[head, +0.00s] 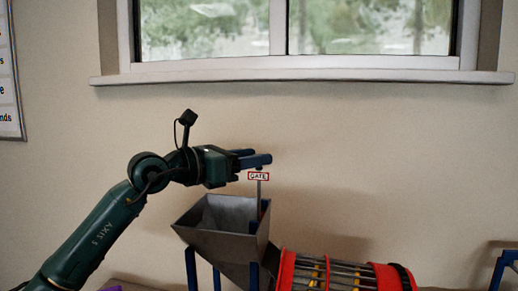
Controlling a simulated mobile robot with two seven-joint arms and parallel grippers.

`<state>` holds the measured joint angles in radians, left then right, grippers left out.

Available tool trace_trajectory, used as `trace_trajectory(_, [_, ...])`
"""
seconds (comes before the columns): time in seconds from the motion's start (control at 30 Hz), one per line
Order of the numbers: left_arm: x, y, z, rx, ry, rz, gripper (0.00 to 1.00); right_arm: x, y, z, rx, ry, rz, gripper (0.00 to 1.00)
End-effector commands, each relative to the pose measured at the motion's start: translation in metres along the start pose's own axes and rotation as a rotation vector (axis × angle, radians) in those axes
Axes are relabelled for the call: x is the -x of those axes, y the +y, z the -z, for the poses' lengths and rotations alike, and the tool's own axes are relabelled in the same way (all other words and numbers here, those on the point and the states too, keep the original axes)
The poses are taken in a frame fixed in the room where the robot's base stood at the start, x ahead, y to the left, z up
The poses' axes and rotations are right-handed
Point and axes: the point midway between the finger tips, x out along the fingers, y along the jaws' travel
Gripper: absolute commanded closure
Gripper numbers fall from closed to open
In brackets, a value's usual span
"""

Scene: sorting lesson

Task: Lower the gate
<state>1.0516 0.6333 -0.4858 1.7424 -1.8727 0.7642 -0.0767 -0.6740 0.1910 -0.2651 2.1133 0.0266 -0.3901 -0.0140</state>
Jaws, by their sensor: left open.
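The gate carries a small red-edged sign reading GATE (258,176) on a thin upright stem above the right side of a grey metal hopper (205,236). A small dark knob shows at the top of the sign. My left gripper (262,158) is open, level and pointing right, with its fingers at the height of the knob, just above the sign. I cannot tell whether the fingers touch the knob. The lower part of the gate is mostly hidden by the hopper wall. My right gripper is not in view.
A drum with red rings and grey bars (345,274) lies right of the hopper, with yellow things inside. Blue legs (191,268) support the hopper. A blue-framed object (505,258) stands at the far right. A window sill (300,76) runs along the wall above.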

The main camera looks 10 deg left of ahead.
Motion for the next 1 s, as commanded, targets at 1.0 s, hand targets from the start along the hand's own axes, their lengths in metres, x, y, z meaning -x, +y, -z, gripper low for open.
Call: trace_trajectory(1.0, [-0.023, 0.001, 0.001, 0.001, 0.000, -0.001, 0.92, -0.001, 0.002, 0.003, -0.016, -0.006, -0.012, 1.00])
